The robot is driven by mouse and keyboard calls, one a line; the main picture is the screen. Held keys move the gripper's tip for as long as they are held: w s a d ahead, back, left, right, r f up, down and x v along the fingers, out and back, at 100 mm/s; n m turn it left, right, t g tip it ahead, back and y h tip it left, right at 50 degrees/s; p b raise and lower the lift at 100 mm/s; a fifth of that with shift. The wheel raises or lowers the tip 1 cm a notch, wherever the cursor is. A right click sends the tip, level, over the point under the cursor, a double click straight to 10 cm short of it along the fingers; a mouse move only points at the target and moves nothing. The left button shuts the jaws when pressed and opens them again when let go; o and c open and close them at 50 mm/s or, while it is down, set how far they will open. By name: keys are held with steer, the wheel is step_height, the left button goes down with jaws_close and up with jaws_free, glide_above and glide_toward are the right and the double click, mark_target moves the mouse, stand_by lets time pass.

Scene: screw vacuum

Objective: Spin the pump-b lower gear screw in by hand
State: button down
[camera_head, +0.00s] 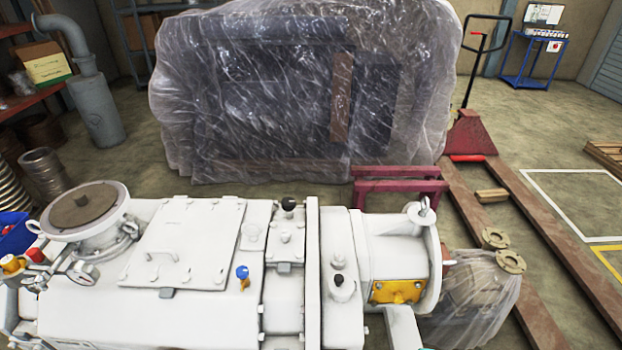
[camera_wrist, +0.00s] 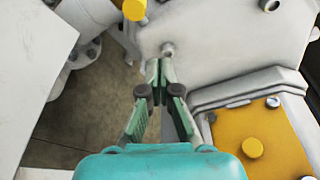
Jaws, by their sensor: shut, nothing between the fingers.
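The white vacuum pump (camera_head: 180,285) fills the lower part of the head view. In the wrist view, a small pale screw-like stud (camera_wrist: 168,48) stands out from a white pump face (camera_wrist: 215,45). My teal gripper (camera_wrist: 162,72) points at that face, with its fingertips close together just below the stud in the picture. The fingers are shut with nothing between them. I cannot tell whether the tips touch the stud, or whether it is the lower gear screw. My gripper does not show clearly in the head view.
A yellow cap (camera_wrist: 134,9) sits above left of the stud. A yellow plate (camera_wrist: 262,140) with a yellow knob lies right of my gripper. Behind the pump stand a plastic-wrapped machine (camera_head: 290,90) and a red pallet truck (camera_head: 470,135). Open floor (camera_head: 560,120) lies at the right.

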steer(key=shift+s+r+x, duration=0.1)
steer(key=shift+s+x, duration=0.05)
steer(key=shift+x, duration=0.7)
steer(key=shift+s+r+x, duration=0.1)
steer(key=shift+s+x, duration=0.1)
steer(key=shift+x, duration=0.65)
steer(key=shift+s+r+x, duration=0.1)
steer(key=shift+s+x, duration=0.05)
steer(key=shift+x, duration=0.65)
steer(key=shift+a, duration=0.15)
steer(key=shift+w+r, duration=0.6)
steer(key=shift+r, duration=0.2)
steer(key=shift+s+r, duration=0.1)
steer(key=shift+r, duration=0.05)
steer(key=v, duration=0.6)
steer(key=shift+w+f, duration=0.2)
steer(key=shift+w, duration=0.2)
steer(key=shift+f, duration=0.1)
